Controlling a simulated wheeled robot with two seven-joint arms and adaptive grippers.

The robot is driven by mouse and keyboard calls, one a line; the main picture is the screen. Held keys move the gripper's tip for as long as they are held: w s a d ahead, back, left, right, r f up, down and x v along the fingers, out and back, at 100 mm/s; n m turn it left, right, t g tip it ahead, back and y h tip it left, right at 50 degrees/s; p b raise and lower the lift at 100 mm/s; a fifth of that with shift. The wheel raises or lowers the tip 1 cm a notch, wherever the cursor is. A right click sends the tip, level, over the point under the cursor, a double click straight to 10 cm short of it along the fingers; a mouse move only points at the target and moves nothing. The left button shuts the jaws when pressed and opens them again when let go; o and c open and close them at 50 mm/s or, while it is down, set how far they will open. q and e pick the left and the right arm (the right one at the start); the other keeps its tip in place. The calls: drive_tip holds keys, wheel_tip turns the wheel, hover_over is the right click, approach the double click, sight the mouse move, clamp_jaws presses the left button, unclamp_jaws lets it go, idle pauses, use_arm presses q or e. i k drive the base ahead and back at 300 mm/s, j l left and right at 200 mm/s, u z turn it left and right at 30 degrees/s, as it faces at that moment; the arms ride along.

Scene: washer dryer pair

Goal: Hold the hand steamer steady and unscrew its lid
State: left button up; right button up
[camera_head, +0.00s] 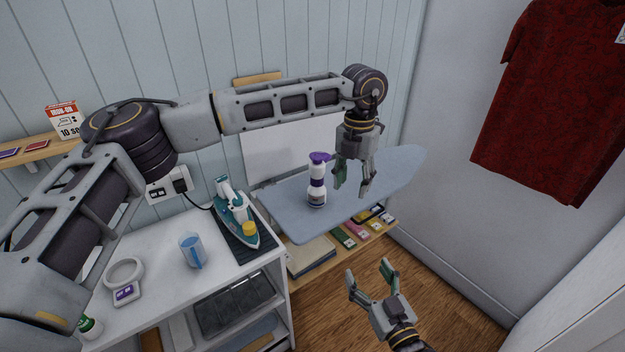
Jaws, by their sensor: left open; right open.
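A white and purple upright device (317,194), which looks like the hand steamer, stands on the blue ironing board (395,170). It has a purple top (319,157) and a purple band around its middle. My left gripper (353,188) points down just right of the steamer, over the board. Its fingers are apart and empty, and one green-padded finger is close to the steamer; I cannot tell whether they touch. My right gripper (368,271) is open and empty, low in front of the board over the wooden floor, with its fingers pointing up.
A teal and white iron (236,222) with a yellow cap rests on a dark mat on the white cabinet (160,300). A shelf under the board holds several small packs (359,230). A red shirt (550,95) hangs at right.

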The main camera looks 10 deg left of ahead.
sight(316, 190)
drive_tip(key=i+j, duration=0.6)
drive_tip(key=i, duration=0.2)
